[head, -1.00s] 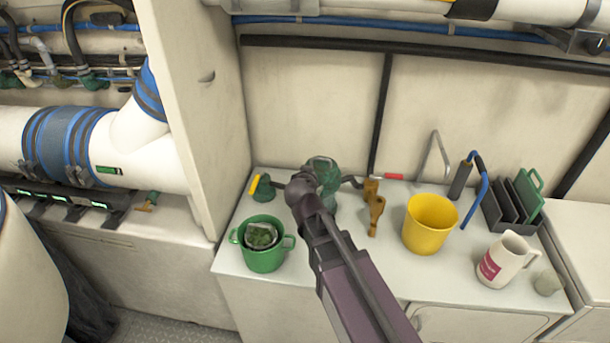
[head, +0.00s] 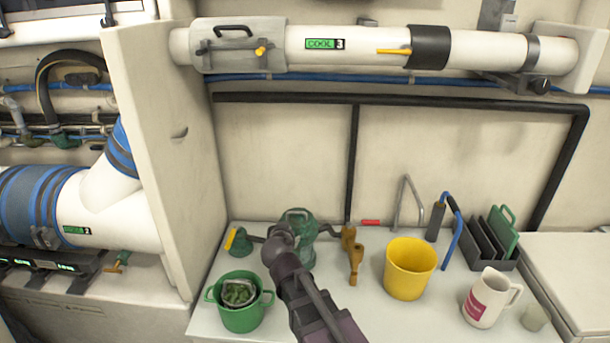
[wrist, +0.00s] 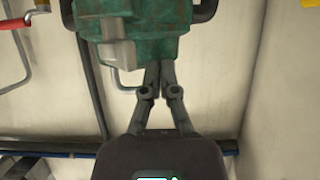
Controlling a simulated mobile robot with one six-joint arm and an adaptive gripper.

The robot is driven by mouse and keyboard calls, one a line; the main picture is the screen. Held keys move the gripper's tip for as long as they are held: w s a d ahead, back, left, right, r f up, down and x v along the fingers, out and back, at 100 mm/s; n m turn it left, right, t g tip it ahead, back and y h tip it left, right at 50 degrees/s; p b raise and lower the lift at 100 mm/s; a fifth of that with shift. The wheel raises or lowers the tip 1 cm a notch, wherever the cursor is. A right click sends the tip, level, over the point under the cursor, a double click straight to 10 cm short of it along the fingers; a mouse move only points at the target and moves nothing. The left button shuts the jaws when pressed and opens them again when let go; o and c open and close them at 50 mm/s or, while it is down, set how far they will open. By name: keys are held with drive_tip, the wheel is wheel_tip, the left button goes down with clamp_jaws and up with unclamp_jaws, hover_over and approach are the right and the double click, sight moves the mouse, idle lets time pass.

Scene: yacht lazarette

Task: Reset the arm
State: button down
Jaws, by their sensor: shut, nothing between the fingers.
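My gripper (wrist: 159,68) shows in the wrist view with its two fingers together and nothing between them. The fingertips point at a dark green pump-like body (wrist: 130,40) and overlap its lower edge in the picture; I cannot tell whether they touch it. In the head view my arm reaches up from the bottom over the counter, its end in front of the same green body (head: 300,218). The fingers are hidden there behind my wrist.
On the counter stand a green pot (head: 240,317) with something in it, a brass fitting (head: 353,254), a yellow bucket (head: 408,268), a white mug (head: 486,300) and a dark rack (head: 490,245). A tall panel (head: 160,150) bounds the left; a white pipe (head: 370,45) runs above.

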drive_tip(key=shift+s+d+f+p, duration=0.1)
drive_tip(key=shift+s+p, duration=0.25)
